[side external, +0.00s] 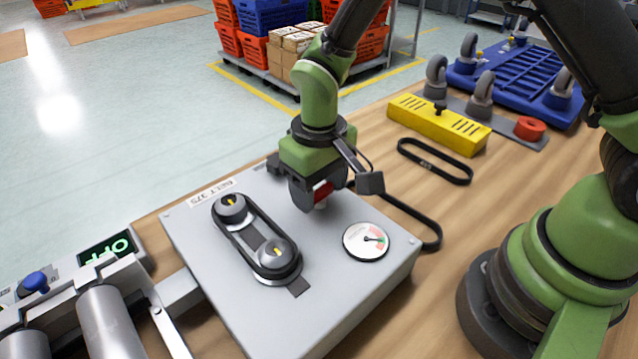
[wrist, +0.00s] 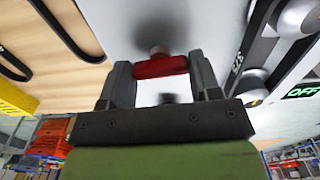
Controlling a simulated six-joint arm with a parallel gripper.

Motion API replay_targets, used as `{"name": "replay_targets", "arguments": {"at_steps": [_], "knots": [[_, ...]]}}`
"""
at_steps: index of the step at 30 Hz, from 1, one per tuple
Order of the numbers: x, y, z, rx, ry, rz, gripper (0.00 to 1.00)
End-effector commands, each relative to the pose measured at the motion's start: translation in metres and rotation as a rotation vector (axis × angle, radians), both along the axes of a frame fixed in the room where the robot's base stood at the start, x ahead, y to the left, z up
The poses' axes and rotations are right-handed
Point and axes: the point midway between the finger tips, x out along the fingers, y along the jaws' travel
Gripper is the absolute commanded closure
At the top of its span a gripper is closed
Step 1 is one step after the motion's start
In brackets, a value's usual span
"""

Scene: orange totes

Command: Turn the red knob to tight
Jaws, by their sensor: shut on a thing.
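The red knob (wrist: 160,66) is between the two fingers of my gripper (wrist: 162,80) in the wrist view, with a finger against each end. In the side view my gripper (side external: 319,195) is over the grey box (side external: 335,290), and only a small red part of the knob (side external: 322,190) shows past the finger. A round gauge (side external: 366,241) with a white, green and red face is on the box top, to the right of my gripper. A black belt (side external: 256,237) runs around two pulleys on the box, left of my gripper.
Spare black belts lie on the wooden table (side external: 435,160) and beside the box. A roller conveyor with an OFF display (side external: 107,249) is at the left.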

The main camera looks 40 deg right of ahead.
Motion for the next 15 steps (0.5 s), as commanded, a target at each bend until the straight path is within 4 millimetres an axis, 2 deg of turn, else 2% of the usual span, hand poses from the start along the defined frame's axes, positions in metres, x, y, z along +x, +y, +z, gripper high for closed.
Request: {"name": "replay_targets", "arguments": {"at_steps": [15], "knots": [[-0.0001,-0.0001,0.0009,0.001,0.0,-0.054,0.66]]}}
